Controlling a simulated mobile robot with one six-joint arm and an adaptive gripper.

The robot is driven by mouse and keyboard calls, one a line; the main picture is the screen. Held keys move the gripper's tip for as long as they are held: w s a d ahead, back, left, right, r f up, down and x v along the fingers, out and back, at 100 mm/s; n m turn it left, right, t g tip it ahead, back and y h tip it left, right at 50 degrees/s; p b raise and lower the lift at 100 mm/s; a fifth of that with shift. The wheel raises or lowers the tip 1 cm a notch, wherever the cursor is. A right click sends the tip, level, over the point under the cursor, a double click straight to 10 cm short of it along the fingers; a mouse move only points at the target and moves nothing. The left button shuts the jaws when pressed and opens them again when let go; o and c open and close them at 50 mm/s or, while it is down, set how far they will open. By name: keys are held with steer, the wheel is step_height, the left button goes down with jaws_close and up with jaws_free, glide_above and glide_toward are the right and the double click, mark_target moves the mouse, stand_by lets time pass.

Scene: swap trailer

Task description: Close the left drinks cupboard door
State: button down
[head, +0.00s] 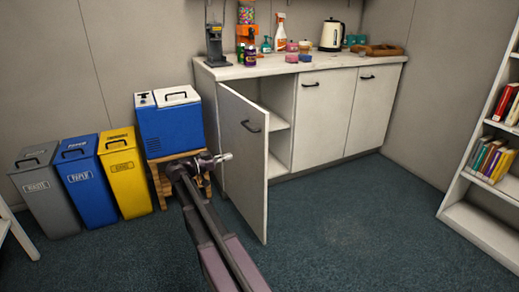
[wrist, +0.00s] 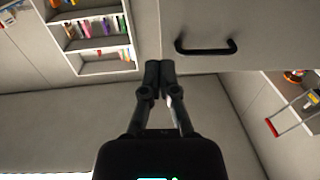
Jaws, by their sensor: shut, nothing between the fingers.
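The left drinks cupboard door (head: 243,155) is white and stands wide open, swung out into the room. Its black handle (head: 251,126) is on the face turned to the left. My gripper (head: 226,157) is on that face's side, in front of the door in the head view. In the wrist view, the door (wrist: 250,25) fills the upper right, with its handle (wrist: 206,47) to the right of my fingertips (wrist: 158,66). The fingers are together and empty, overlapping the door's corner in the picture. I cannot tell whether they touch it.
A blue cool box (head: 170,130) on a wooden stand (head: 160,187) is left of the door, close to my arm. Several bins (head: 88,180) stand further left. The other cupboard doors (head: 322,115) are shut. Carpet (head: 340,225) is clear to the right, before the bookshelf (head: 480,225).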

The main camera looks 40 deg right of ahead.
mark_target(264, 146)
steer(key=shift+d, duration=0.15)
steer(key=d, duration=0.4)
steer(key=s+d, duration=0.1)
steer(key=d, duration=0.4)
steer(key=s+d, duration=0.1)
steer(key=d, duration=0.3)
steer(key=shift+s+d, duration=0.1)
steer(key=shift+d, duration=0.2)
steer(key=shift+d, duration=0.15)
